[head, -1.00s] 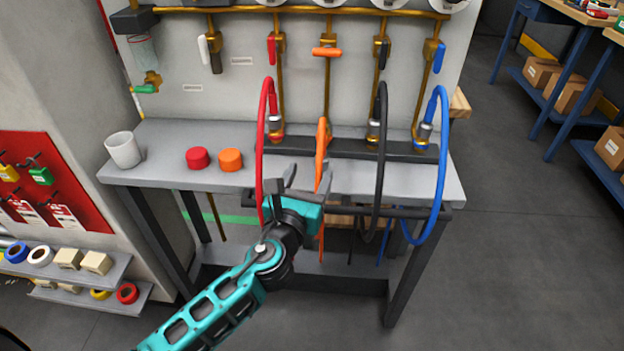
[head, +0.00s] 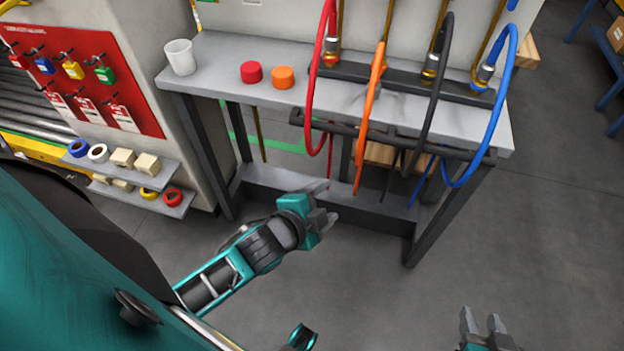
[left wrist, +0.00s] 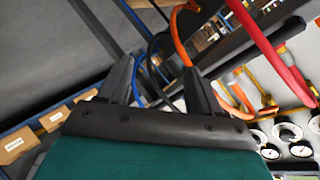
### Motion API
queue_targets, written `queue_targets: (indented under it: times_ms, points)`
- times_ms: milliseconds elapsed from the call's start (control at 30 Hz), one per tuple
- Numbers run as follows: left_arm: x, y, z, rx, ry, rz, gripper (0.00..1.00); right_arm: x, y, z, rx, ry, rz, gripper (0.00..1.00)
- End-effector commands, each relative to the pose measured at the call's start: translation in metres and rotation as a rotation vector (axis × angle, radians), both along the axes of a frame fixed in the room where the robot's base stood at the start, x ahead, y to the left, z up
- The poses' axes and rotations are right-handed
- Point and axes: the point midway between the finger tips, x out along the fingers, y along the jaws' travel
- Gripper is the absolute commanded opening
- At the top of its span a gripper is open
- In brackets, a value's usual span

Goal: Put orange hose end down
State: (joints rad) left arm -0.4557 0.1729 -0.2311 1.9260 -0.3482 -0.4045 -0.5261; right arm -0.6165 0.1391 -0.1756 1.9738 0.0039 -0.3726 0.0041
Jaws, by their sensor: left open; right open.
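The orange hose (head: 367,115) rises from its fitting on the dark block at the back of the bench, arches over the front edge and hangs down. Its lower end (head: 357,188) hangs below the bench top, touching neither gripper. My left gripper (head: 330,203) is open and empty, lower than the bench top and left of the hose end. In the left wrist view the left gripper (left wrist: 158,68) shows spread fingers, with the orange hose (left wrist: 178,42) beyond them. My right gripper (head: 482,318) is open and empty at the bottom right.
A red hose (head: 312,80), black hose (head: 433,90) and blue hose (head: 509,80) hang beside it over a dark front rail (head: 400,145). A white cup (head: 180,58), red cap (head: 252,72) and orange cap (head: 283,77) stand on the bench (head: 215,60). The floor in front is clear.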

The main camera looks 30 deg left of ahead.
Motion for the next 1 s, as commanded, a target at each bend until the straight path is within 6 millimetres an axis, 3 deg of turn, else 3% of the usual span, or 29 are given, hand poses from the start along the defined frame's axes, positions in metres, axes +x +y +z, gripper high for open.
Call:
queue_targets:
  times_ms: [100, 300, 667, 900, 1000]
  points:
    - [-0.032, -0.004, -0.015, -0.398, 0.114, 0.183, 0.64, 0.0, 0.0, 0.0, -0.002, 0.002, 0.001, 0.41]
    - [-0.058, -0.008, -0.024, -0.753, 0.215, 0.371, 0.64, -0.001, -0.001, -0.001, -0.005, 0.002, 0.004, 0.41]
    - [-0.06, -0.008, -0.023, -0.802, 0.227, 0.399, 0.64, -0.001, -0.001, 0.001, -0.006, 0.002, 0.006, 0.41]
    - [-0.064, -0.003, 0.002, -0.79, 0.223, 0.407, 0.64, -0.001, -0.004, 0.031, -0.013, -0.008, 0.003, 0.41]
    - [-0.065, -0.001, 0.003, -0.788, 0.222, 0.409, 0.64, -0.002, -0.007, 0.032, -0.017, -0.008, -0.001, 0.41]
